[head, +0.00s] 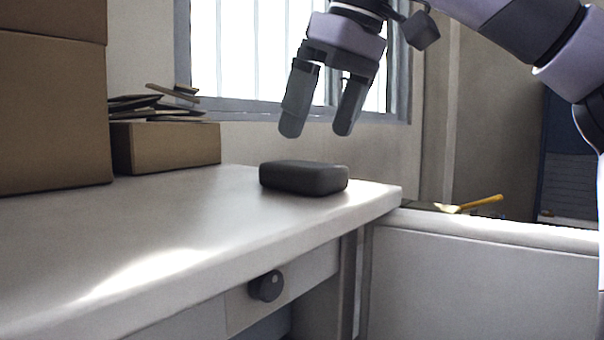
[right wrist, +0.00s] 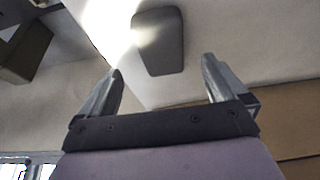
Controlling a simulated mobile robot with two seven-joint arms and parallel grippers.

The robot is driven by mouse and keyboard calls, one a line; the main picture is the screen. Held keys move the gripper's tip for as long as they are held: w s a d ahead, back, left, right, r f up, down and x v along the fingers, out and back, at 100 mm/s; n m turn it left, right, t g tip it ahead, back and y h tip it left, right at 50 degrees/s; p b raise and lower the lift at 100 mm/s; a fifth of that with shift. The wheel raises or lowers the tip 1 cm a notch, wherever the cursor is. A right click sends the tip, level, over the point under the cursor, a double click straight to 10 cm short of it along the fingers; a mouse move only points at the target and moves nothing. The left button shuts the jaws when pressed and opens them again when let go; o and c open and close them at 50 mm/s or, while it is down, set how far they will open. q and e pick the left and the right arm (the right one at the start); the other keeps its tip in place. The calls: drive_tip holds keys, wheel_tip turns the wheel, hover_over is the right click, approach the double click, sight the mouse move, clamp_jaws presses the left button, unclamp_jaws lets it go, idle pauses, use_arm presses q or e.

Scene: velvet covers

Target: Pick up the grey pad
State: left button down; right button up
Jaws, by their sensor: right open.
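The grey pad (head: 303,178) is a dark, rounded block lying flat on the white table (head: 190,220), near its right end. It also shows in the right wrist view (right wrist: 158,42), beyond the fingertips. My right gripper (head: 318,132) is open and empty, above the pad with its fingers pointing down and a clear gap between. In the right wrist view the two fingers (right wrist: 162,75) stand wide apart with nothing between them. My left gripper is in neither view.
Cardboard boxes (head: 52,115) and a smaller box (head: 165,146) with flat items on top stand at the table's back left. A drawer knob (head: 267,286) sticks out in front. A yellow-handled tool (head: 475,204) lies on a lower surface at right. The table around the pad is clear.

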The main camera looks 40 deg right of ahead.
sight(306, 163)
drive_tip(key=x, duration=0.6)
drive_tip(key=shift+w+a+f, duration=0.1)
drive_tip(key=shift+a+f, duration=0.05)
drive_tip(key=shift+f, duration=0.25)
drive_tip(key=c, duration=1.1)
